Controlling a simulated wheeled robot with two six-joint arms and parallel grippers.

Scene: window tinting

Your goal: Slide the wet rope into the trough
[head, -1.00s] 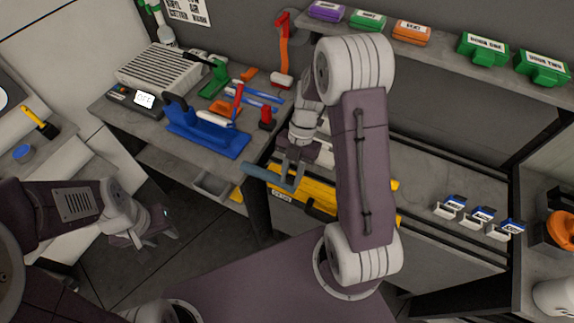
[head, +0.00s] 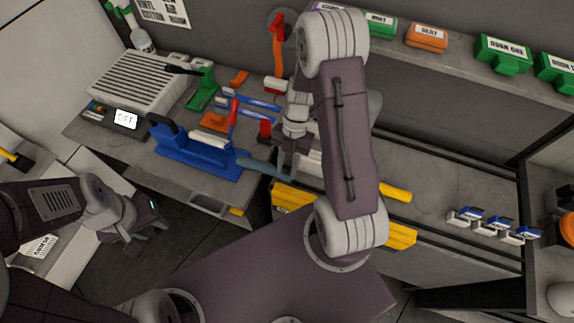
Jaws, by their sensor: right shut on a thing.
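My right gripper (head: 286,165) is shut on a short blue-grey bar, which I take to be the wet rope (head: 258,166). Its free end points left, close to the right end of a long blue tray (head: 195,164). I cannot tell whether they touch. The tray, which looks like the trough, lies on the grey bench with a dark handle at its far left end. A white roller-like piece shows along it. My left gripper (head: 150,235) is open and empty, low at the left, away from the bench.
A ribbed grey box (head: 137,82), a small display unit (head: 125,119) and a green tool (head: 203,90) stand behind the tray. Red and blue tools lie beside it. Yellow cases (head: 293,196) sit below my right arm. A shelf above holds labelled boxes (head: 427,36).

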